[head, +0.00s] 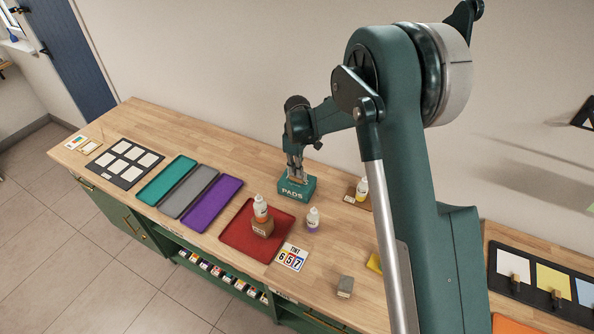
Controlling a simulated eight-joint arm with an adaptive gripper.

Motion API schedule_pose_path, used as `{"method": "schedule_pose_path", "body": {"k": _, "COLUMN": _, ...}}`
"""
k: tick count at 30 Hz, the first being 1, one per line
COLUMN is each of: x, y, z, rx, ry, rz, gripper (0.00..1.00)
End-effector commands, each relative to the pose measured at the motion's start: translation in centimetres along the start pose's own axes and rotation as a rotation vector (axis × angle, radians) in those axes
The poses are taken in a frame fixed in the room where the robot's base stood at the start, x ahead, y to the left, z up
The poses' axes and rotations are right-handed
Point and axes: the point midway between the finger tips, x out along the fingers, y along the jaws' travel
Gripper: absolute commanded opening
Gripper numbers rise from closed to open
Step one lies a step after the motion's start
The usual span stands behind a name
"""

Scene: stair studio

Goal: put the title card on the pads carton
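The pads carton (293,193) is a small teal box marked PADS, standing on the wooden counter near the middle. My gripper (297,177) points down right over the carton, its fingertips at or just above the top. A small brownish patch shows at the fingertips; I cannot tell whether it is a held thing or part of the carton top. Whether the fingers are open or shut is too small to see. No card is clearly marked as the title card. A white card reading TINT with coloured number squares (292,257) lies flat by the red tray.
A red tray (236,240) holds a brown block and a white bottle (261,207). A purple-labelled bottle (313,219) stands close to the carton, another bottle (361,190) to its right. Teal, grey and purple trays (213,204) lie left. A grey block (345,286) sits near the front.

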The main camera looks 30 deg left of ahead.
Motion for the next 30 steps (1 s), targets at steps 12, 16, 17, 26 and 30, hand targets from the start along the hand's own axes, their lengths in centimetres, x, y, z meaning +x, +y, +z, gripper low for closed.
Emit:
{"method": "schedule_pose_path", "body": {"k": 12, "x": 0.34, "y": 0.01, "z": 0.00, "rx": 0.000, "ry": 0.000, "rz": 0.000, "gripper": 0.07}}
{"method": "schedule_pose_path", "body": {"k": 16, "x": 0.28, "y": 0.00, "z": 0.00, "rx": 0.000, "ry": 0.000, "rz": 0.000, "gripper": 0.18}}
{"method": "schedule_pose_path", "body": {"k": 17, "x": 0.28, "y": 0.00, "z": 0.00, "rx": 0.000, "ry": 0.000, "rz": 0.000, "gripper": 0.18}}
{"method": "schedule_pose_path", "body": {"k": 26, "x": 0.21, "y": 0.01, "z": 0.00, "rx": 0.000, "ry": 0.000, "rz": 0.000, "gripper": 0.18}}
{"method": "schedule_pose_path", "body": {"k": 30, "x": -0.09, "y": 0.00, "z": 0.00, "rx": 0.000, "ry": 0.000, "rz": 0.000, "gripper": 0.18}}
